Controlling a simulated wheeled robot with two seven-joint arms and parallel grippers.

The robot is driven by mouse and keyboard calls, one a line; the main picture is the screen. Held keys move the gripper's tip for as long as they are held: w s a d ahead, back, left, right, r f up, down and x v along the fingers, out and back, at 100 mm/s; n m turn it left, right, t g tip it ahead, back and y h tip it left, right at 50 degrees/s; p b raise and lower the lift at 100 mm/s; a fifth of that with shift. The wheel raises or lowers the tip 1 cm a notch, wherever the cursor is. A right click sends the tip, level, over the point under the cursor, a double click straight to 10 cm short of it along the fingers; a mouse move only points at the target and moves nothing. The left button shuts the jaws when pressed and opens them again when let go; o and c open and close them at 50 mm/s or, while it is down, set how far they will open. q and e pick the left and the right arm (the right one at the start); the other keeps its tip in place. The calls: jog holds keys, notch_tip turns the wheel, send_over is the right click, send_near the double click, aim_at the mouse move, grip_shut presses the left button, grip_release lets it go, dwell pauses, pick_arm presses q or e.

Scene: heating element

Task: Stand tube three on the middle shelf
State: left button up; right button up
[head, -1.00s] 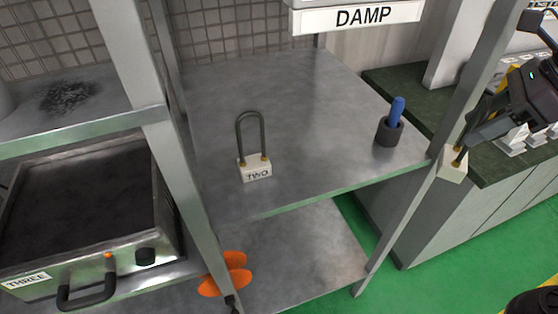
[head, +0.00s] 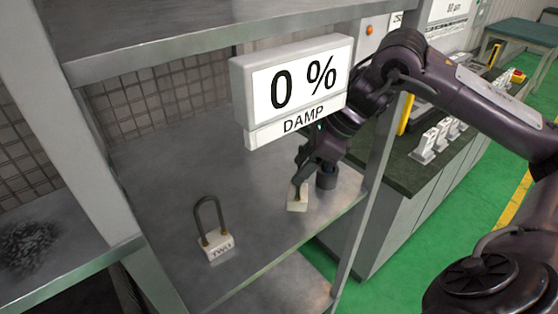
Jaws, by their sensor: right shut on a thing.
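My right gripper (head: 300,181) reaches in over the middle shelf (head: 165,165) from the right. It is shut on a heating tube whose white block (head: 298,198) shows below the fingers, roughly upright. Its label is not readable and its loop is mostly hidden by the gripper. The block is at or just above the shelf surface; I cannot tell if it touches. Tube two (head: 217,241), a white block marked TWO with a dark loop, stands upright on the shelf to the left. My left gripper is not in view.
A sign reading 0 % DAMP (head: 298,88) hangs in front of the arm. A shelf post (head: 375,165) rises at right. Shelf between tube two and the held block is clear.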

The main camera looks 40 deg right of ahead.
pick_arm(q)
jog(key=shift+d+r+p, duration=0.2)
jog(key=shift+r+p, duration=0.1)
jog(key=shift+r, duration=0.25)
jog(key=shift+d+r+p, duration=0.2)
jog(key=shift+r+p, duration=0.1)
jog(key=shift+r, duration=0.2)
pick_arm(e)
jog(key=w+a+f, duration=0.3)
jog(key=shift+w+a+f, duration=0.15)
jog(key=shift+a+f, duration=0.1)
jog(key=shift+a, duration=0.05)
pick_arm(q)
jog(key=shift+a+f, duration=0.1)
pick_arm(e)
jog(key=shift+f, duration=0.1)
jog(key=shift+f, duration=0.15)
jog(key=o, duration=1.4)
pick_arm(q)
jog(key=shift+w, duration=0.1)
